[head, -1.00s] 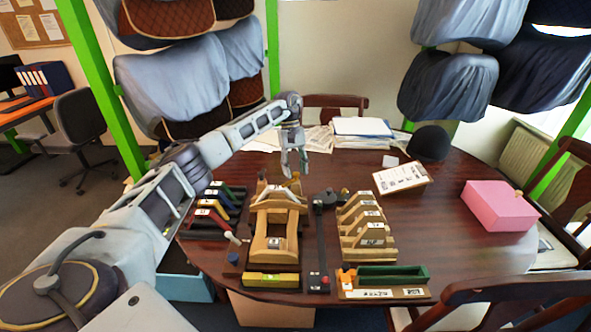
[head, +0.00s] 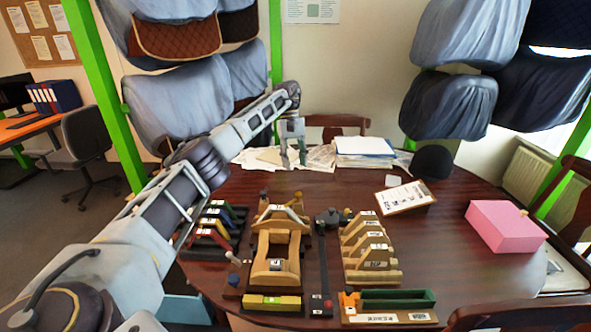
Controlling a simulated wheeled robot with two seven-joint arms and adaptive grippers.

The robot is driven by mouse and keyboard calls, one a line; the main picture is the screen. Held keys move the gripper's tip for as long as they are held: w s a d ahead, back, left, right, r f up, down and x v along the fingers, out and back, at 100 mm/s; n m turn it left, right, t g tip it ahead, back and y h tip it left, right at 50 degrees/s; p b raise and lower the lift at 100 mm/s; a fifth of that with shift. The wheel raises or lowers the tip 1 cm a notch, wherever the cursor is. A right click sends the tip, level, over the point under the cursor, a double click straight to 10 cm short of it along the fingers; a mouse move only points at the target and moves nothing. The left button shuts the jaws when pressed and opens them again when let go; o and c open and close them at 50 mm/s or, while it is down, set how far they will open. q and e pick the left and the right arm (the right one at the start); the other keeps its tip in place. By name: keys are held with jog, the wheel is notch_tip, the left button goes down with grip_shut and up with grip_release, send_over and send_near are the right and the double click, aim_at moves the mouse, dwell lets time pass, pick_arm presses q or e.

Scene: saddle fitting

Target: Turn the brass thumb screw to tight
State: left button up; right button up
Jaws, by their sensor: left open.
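A wooden saddle-shaped fixture (head: 269,271) stands on the table in the middle of the head view. At its far end is a small brass-coloured piece (head: 298,197), which looks like the thumb screw; it is too small to tell how far it is turned. My left gripper (head: 293,163) hangs with fingers downward beyond and above that far end. It is open and empty, with a clear gap to the brass piece. My right gripper is not in view.
A rack of coloured pieces (head: 217,222) stands left of the fixture. A dark bar tool (head: 323,262) and stepped wooden blocks (head: 370,244) stand to its right. Papers (head: 319,157) lie behind the gripper. A pink box (head: 505,227) sits far right.

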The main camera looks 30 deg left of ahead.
pick_arm(q)
jog(key=shift+v, duration=0.9)
